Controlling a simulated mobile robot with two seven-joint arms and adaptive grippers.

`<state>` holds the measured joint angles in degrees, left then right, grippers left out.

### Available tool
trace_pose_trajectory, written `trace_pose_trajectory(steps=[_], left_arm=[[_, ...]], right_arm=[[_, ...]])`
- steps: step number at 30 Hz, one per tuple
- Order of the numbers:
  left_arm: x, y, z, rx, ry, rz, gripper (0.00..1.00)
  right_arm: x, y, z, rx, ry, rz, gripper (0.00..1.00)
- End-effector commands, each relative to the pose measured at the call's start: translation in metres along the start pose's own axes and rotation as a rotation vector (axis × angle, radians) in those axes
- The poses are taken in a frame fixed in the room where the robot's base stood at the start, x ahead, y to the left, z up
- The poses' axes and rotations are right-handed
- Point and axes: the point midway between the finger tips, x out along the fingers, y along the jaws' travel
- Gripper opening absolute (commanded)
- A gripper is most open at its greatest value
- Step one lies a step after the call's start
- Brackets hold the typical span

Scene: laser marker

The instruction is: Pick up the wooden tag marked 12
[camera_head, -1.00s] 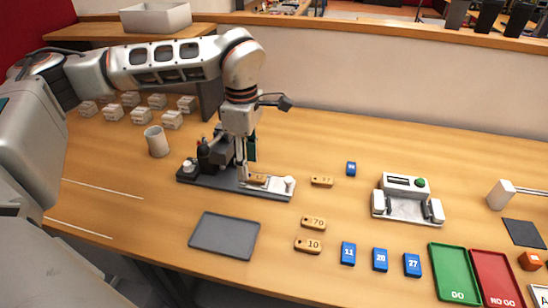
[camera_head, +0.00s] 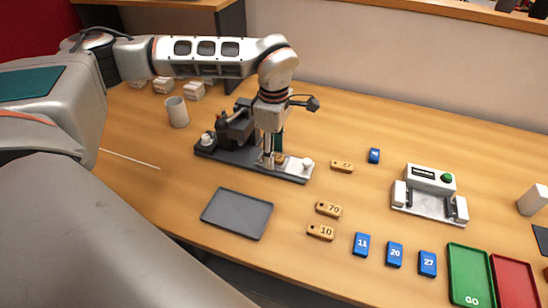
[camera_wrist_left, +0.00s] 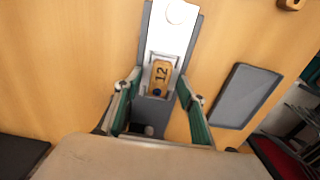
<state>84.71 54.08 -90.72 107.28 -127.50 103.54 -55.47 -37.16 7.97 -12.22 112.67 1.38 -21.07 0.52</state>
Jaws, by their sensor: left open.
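In the head view the tag (camera_head: 280,159) is small and partly hidden by my left gripper. My left gripper (camera_wrist_left: 160,108) is open, its green-lined fingers on either side of the marker's base, with the tag just beyond the fingertips in the picture. In the head view the left gripper (camera_head: 268,158) points down over the marker bed. Whether it touches the tag cannot be told. My right gripper is not in view.
A grey tray (camera_head: 237,214) lies in front of the marker. Wooden tags 70 (camera_head: 329,209) and 10 (camera_head: 321,232) and another tag (camera_head: 342,166) lie to the right. Blue tags, a white device (camera_head: 430,193) and a green GO tray (camera_head: 470,275) stand farther right. A cup (camera_head: 177,112) stands left.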

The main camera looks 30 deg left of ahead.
Motion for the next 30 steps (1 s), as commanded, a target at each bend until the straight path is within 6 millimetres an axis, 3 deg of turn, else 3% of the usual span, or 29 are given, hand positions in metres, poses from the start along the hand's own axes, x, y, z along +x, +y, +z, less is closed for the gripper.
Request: trace_pose_trajectory(steps=[6, 9, 10, 23, 30], left_arm=[[0.001, 0.000, 0.000, 0.000, 0.000, 0.000, 0.40], [0.001, 0.000, 0.000, 0.000, 0.000, 0.000, 0.14], [0.001, 0.000, 0.000, 0.000, 0.000, 0.000, 0.10], [-0.002, 0.000, 0.000, 0.001, -0.001, 0.001, 0.07], [-0.027, 0.001, 0.001, 0.001, -0.002, 0.004, 0.07]], right_arm=[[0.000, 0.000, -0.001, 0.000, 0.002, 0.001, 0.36], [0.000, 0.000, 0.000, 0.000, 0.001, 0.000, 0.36], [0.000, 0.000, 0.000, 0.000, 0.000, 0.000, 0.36], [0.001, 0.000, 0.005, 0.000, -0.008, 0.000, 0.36], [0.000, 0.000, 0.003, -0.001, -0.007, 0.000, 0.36]])
